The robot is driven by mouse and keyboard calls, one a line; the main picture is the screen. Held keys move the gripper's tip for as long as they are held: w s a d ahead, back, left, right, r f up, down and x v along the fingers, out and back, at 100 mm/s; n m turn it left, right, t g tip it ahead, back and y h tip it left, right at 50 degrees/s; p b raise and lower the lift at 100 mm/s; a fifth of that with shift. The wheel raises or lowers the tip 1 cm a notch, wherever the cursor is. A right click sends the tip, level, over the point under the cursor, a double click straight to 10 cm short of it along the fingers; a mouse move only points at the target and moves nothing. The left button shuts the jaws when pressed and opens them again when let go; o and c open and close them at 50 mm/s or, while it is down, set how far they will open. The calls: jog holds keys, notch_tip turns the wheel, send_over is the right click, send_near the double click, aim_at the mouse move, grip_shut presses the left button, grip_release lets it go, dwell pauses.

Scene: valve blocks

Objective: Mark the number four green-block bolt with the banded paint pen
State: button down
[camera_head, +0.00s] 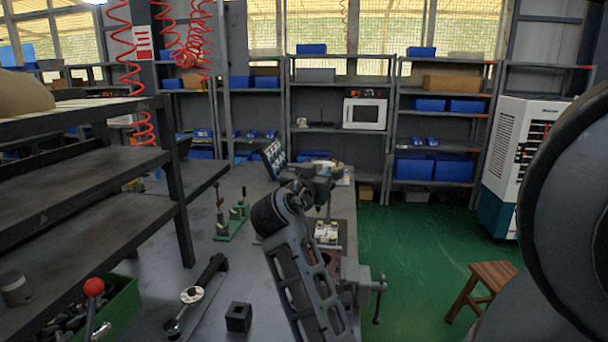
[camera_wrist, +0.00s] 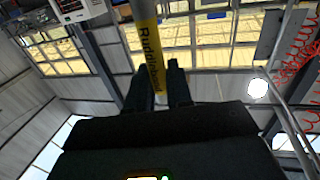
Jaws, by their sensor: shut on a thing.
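The paint pen (camera_wrist: 149,48) is a yellow barrel with dark lettering and a greyish end at the top of the wrist view. My gripper (camera_wrist: 161,76) is shut on it, with one dark finger on each side. The pen's lower part is hidden behind my gripper body, and I cannot make out its tip. In the head view my arm reaches over the workbench and hides part of it. I cannot make out a numbered bolt or clearly tell a green valve block in either view.
The workbench (camera_head: 258,285) carries a green-based lever fixture (camera_head: 231,228), small pale items (camera_head: 327,232) on a dark patch, a black cube (camera_head: 238,317) and a wrench-like tool (camera_head: 205,282). A green bin (camera_head: 122,306) and dark shelves (camera_head: 85,180) stand left.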

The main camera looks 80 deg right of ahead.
jog(key=shift+f+b, duration=0.1)
jog(key=shift+b, duration=0.25)
notch_tip(320, 180, down, 5)
jog(key=b, duration=0.5)
jog(key=shift+f, duration=0.15)
jog(key=shift+f+b, duration=0.15)
jog(key=shift+b, duration=0.2)
dwell(0.7)
jog(key=shift+r+p, duration=1.6)
jog(key=shift+r, duration=0.95)
